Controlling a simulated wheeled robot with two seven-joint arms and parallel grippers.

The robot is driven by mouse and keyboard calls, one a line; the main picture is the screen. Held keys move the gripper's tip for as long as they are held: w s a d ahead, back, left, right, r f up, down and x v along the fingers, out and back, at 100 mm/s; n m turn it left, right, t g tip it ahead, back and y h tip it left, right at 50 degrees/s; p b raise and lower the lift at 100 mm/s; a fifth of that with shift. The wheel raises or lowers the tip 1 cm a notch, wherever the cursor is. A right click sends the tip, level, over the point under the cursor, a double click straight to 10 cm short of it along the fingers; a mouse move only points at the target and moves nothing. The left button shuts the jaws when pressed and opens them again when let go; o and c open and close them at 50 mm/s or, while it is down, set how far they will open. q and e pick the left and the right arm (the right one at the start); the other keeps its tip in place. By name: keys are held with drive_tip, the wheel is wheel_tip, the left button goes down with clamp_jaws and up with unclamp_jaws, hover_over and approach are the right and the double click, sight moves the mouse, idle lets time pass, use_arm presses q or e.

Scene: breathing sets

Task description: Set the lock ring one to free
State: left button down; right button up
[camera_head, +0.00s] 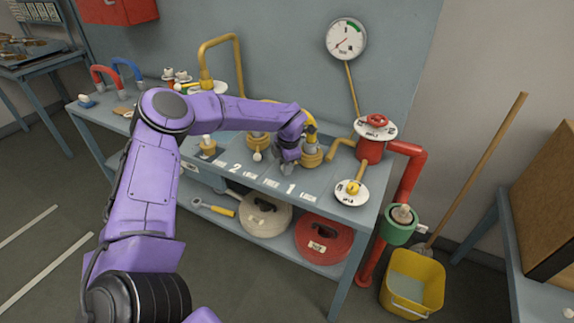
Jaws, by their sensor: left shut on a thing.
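The lock ring at the post marked 1 is a yellow ring (312,157) around the foot of a yellow fitting, near the right end of the bench top. My left arm comes in from the left and reaches over the bench. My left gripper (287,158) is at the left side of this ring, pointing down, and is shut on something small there. The held part is hidden by the gripper, so I cannot make out the ring's setting. My right gripper is not in view.
A second yellow ring (258,139) with a pale knob stands by the label 2. To the right are a red valve (371,138), a gauge (346,40) and a yellow valve on a white plate (351,191). Coiled hoses lie on the lower shelf; a yellow bucket (412,283) stands at right.

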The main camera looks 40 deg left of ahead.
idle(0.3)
use_arm(q)
drive_tip(key=c, duration=0.8)
unclamp_jaws()
drive_tip(key=shift+r, duration=0.1)
drive_tip(key=r, duration=0.3)
drive_tip(key=d+r+b, duration=0.1)
drive_tip(key=r, duration=0.6)
drive_tip(key=shift+s+d+r+b, duration=0.1)
drive_tip(key=shift+s+d+b, duration=0.25)
drive_tip(key=shift+s+d, duration=0.05)
